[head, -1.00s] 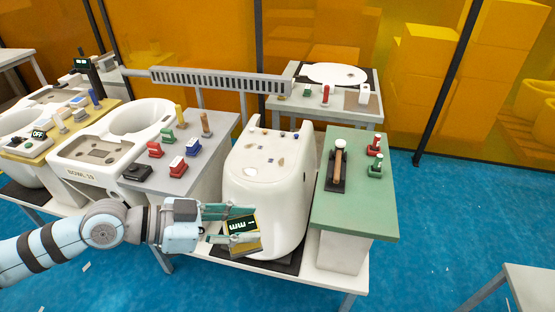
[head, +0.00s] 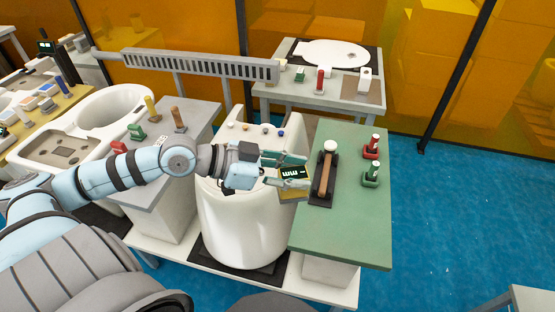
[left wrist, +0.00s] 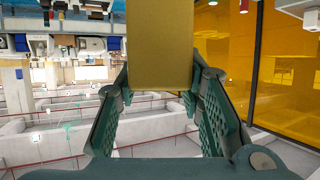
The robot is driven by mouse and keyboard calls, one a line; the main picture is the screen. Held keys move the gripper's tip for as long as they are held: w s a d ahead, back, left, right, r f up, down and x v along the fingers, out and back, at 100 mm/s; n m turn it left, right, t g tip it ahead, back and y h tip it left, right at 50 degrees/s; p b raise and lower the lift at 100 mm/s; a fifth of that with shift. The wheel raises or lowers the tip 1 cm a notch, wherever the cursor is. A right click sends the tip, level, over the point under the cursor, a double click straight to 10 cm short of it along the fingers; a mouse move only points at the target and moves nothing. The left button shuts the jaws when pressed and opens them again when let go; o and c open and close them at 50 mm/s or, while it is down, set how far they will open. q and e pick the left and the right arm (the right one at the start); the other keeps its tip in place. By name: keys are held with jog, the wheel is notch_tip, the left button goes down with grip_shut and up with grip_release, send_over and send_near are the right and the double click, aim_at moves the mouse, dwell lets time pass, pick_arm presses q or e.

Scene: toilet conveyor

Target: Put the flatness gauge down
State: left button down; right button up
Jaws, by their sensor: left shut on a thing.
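The flatness gauge (head: 294,178) is a yellowish box with a dark display showing pale marks. My left gripper (head: 290,171) is shut on it and holds it beside the left edge of the green table top (head: 338,233), near the dark tray. I cannot tell whether the gauge touches the table. In the left wrist view the gauge's plain yellow-brown face (left wrist: 160,42) fills the top middle, between the green fingers of my left gripper (left wrist: 155,95). My right gripper is not in view.
A wooden-handled tool (head: 325,172) lies on a dark tray on the green table. A red tool (head: 371,147) and a green tool (head: 371,174) stand to its right. The white toilet body (head: 240,222) is under my left arm. The front of the green top is clear.

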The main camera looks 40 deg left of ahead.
pick_arm(q)
jog(key=w+a+r+n+t+y+b, duration=0.1)
jog(key=w+a+n+t+y+b, duration=0.1)
jog(key=w+a+n+y, duration=0.7)
jog(key=w+a+r+n+t+y+b, duration=0.15)
jog(key=w+a+n+y, duration=0.35)
jog(key=a, duration=0.6)
jog(key=shift+m, duration=0.5)
jog(key=f+b, duration=0.1)
jog(key=f, duration=0.5)
jog(key=f+b, duration=0.1)
jog(key=f, duration=0.6)
jog(key=f+b, duration=0.1)
jog(key=f, duration=0.6)
jog(key=shift+w+a+b, duration=0.3)
jog(key=shift+a+b, duration=0.05)
jog(key=c, duration=1.2)
grip_release()
jog(key=shift+o, duration=0.6)
jog(key=p+v, duration=0.2)
jog(key=v, duration=1)
jog(key=shift+p, duration=0.3)
